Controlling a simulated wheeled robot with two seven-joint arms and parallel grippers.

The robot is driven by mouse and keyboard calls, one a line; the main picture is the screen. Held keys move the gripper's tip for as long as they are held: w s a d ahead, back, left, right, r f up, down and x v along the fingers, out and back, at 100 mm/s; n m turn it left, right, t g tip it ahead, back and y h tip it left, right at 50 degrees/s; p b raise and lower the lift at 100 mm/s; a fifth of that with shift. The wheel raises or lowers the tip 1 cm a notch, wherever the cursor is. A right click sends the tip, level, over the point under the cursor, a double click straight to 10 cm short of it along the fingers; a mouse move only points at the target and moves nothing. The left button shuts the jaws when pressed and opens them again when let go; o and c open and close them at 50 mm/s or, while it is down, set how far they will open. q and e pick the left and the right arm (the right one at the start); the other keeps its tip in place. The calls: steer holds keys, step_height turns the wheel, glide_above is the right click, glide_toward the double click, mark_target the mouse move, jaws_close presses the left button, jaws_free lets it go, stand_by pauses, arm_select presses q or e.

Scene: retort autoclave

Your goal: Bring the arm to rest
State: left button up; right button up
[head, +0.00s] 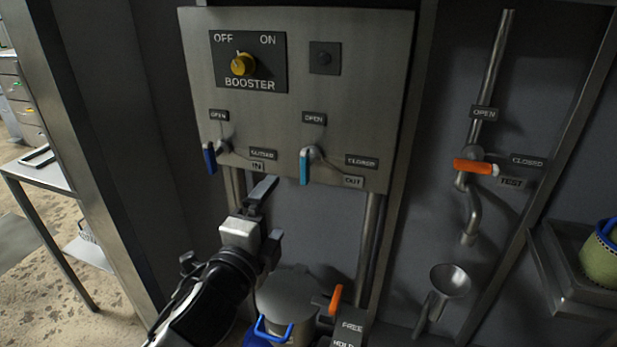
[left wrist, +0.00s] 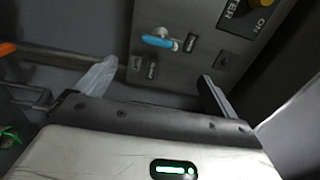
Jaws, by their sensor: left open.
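My left gripper (head: 258,197) is in front of the lower left part of the grey control panel (head: 300,110), below the dark blue IN valve handle (head: 210,158). In the left wrist view its two fingers (left wrist: 155,85) stand wide apart with nothing between them. The light blue OUT valve handle (head: 304,167) hangs downward to the right of the gripper, and it also shows beyond the fingers in the left wrist view (left wrist: 158,41). The yellow BOOSTER knob (head: 242,64) is at the panel's upper left. My right gripper is not in view.
A lidded pot (head: 287,295) with a blue handle stands below the panel, beside an orange lever (head: 335,300). An orange TEST valve handle (head: 474,166) sits on a pipe at right, above a metal funnel (head: 450,281). A metal table (head: 40,172) stands far left.

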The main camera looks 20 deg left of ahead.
arm_select(q)
steer(key=s+d+f+n+g+h, duration=0.1)
steer(key=s+d+f+n+g, duration=0.1)
steer(key=s+f+n, duration=0.6)
steer(key=s+d+f+n+g+h, duration=0.1)
steer(key=s+d+f+n+g, duration=0.2)
steer(key=f, duration=1.2)
steer(key=s+n+g, duration=0.2)
steer(key=s+n, duration=0.2)
steer(key=s, duration=0.2)
steer(key=shift+f+n+h, duration=0.3)
steer(key=shift+n, duration=0.1)
